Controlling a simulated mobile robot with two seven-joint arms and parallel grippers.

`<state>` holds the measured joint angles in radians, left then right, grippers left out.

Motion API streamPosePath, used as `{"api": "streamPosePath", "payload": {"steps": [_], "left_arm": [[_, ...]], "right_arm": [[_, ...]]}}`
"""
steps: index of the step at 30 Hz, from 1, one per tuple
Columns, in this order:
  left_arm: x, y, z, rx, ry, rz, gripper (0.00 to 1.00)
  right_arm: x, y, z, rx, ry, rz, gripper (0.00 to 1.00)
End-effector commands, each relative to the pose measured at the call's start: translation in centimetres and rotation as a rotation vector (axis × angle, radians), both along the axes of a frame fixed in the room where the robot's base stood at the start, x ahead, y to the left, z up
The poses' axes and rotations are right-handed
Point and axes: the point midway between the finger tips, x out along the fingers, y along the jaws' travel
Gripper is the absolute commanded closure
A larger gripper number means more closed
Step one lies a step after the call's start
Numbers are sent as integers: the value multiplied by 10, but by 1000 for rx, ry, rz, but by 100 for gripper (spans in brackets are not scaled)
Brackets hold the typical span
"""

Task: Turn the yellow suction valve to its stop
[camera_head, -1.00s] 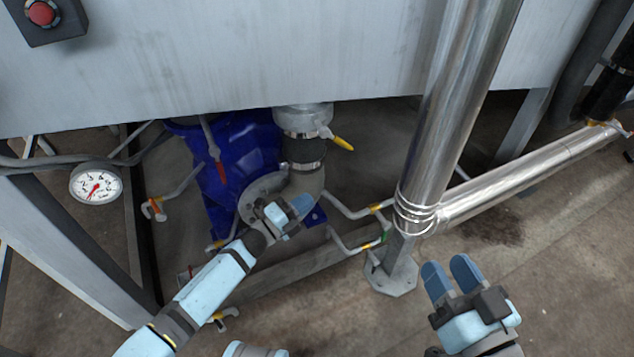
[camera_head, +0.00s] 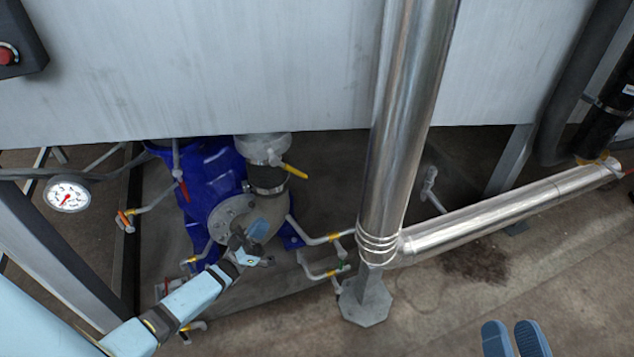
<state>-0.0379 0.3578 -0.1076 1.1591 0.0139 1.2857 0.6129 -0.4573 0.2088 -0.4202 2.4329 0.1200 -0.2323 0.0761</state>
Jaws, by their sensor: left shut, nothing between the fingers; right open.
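The yellow valve handle (camera_head: 294,170) sticks out to the lower right from the grey valve body (camera_head: 262,147), above a black pipe sleeve beside the blue pump (camera_head: 208,175). My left gripper (camera_head: 258,228) is shut and empty. In the picture it is below and left of the yellow handle, in front of the pump's grey flange and pipe elbow, with a clear gap to the handle. My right gripper (camera_head: 515,338) is open and empty at the bottom right edge, far from the valve. Only its blue fingers show.
A thick steel pipe (camera_head: 405,110) stands right of the valve, with a foot plate (camera_head: 366,302) below. A grey panel (camera_head: 190,70) overhangs the pump. A red-handled lever (camera_head: 183,190), a gauge (camera_head: 67,194) and thin pipes (camera_head: 318,238) are nearby. The floor at lower right is open.

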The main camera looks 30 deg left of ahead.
Motion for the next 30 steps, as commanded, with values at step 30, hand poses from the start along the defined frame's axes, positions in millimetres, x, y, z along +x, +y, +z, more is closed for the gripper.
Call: {"api": "streamPosePath", "payload": {"steps": [30], "left_arm": [[88, -35, 95, -36, -3, -15, 100]], "right_arm": [[5, 2, -19, -34, 57, 21, 56]]}}
